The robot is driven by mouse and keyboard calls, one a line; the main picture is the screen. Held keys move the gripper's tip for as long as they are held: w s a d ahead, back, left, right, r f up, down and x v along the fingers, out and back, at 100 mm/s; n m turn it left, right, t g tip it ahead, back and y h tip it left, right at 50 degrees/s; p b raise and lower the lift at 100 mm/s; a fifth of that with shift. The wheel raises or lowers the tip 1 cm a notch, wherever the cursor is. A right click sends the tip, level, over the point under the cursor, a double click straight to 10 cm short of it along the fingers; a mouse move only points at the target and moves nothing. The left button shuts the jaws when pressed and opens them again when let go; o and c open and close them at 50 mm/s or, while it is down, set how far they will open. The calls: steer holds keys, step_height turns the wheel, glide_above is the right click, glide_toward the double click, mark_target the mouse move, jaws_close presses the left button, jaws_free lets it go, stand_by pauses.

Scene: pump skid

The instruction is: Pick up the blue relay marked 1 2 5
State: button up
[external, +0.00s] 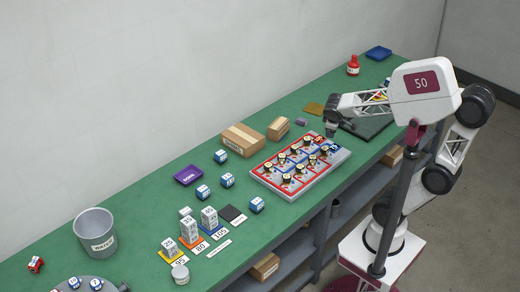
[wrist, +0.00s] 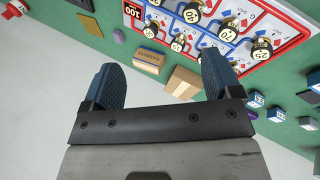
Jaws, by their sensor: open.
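Several blue-and-white relay blocks stand on the green bench. In the external view one (external: 220,156) is beside the cardboard box, two more (external: 227,180) (external: 202,191) are near the purple tray, and another (external: 257,204) is by the black pad. Their markings are too small to read, so I cannot tell which one is 1 2 5. In the wrist view several relays (wrist: 256,99) (wrist: 276,115) show at the right. My gripper (external: 331,131) is open and empty above the far end of the red-and-blue panel; its spread fingers show in the wrist view (wrist: 160,62).
The panel (external: 257,178) carries several numbered knobs. Cardboard boxes (external: 243,139) and a purple tray (external: 188,175) lie behind it. A red bottle (external: 353,66) is at the far end.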

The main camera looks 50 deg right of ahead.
steer(key=w+a+f+n+t+h, duration=0.1)
steer(key=w+a+f+n+t, duration=0.1)
steer(key=w+n, duration=0.5)
steer(key=w+a+f+n+t+h, duration=0.1)
steer(key=w+a+n+t, duration=0.15)
steer(key=w, duration=0.85)
steer(key=w+a+f+n+t+h, duration=0.1)
steer(key=w+a+f+n+t, duration=0.15)
steer(key=w+n, duration=0.45)
steer(key=n+t+y, duration=0.3)
steer(key=n+y, duration=0.4)
steer(key=n, duration=0.7)
glide_toward(220, 153)
steer(key=x, duration=0.3)
steer(key=shift+w+d+f, duration=0.1)
steer(key=shift+w+d, duration=0.05)
steer(key=shift+d, duration=0.05)
steer(key=shift+w, duration=0.1)
steer(key=shift+x, duration=1.2)
steer(key=shift+w, duration=0.15)
steer(key=shift+x, duration=2.5)
